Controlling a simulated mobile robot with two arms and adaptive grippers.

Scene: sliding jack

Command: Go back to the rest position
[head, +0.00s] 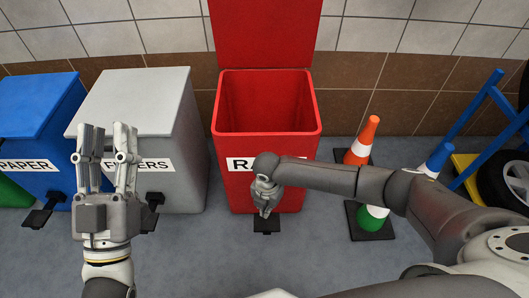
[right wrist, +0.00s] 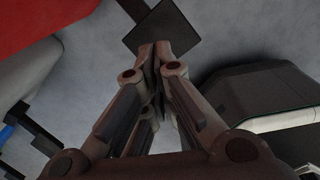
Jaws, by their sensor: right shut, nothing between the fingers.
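My left gripper (head: 107,142) is raised at the left of the head view. Its two fingers point up with a gap between them, and nothing is held. It is in front of the grey bin in the picture. My right gripper (head: 265,212) hangs fingers down in front of the red bin, over the bin's dark pedal (head: 267,226). In the right wrist view its fingertips (right wrist: 160,50) are together with nothing between them, and the dark pedal plate (right wrist: 162,30) shows just beyond them. I cannot tell whether they touch the pedal.
The red bin (head: 266,76) stands with its lid (head: 264,30) up. A grey bin (head: 182,100) and a blue bin (head: 35,105) with lids down stand to its left. Traffic cones (head: 368,130) and a blue-framed trolley (head: 488,105) are at the right.

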